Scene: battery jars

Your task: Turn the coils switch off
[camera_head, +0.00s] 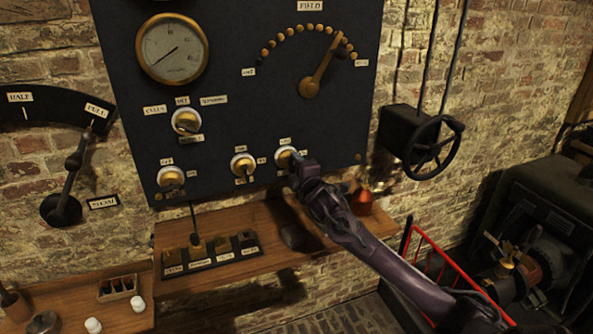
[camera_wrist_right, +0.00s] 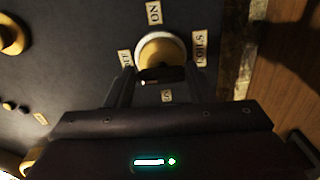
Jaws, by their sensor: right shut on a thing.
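The dark panel (camera_head: 235,110) carries three brass rotary switches in its lower row: left (camera_head: 171,178), middle (camera_head: 243,163) and right (camera_head: 286,157). Their small labels are mostly too small to read. My right gripper (camera_head: 294,165) is at the right switch and covers part of it. In the right wrist view, this switch (camera_wrist_right: 160,48) has a white rim and brass face. My right gripper (camera_wrist_right: 152,82) is shut on its dark handle (camera_wrist_right: 160,74). A label reading ON is above it; the side labels are blurred. My left gripper is not in view.
Another switch (camera_head: 186,121), a round gauge (camera_head: 173,48) and the FIELD lever (camera_head: 318,75) sit higher on the panel. A black handwheel (camera_head: 435,147) is to the right.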

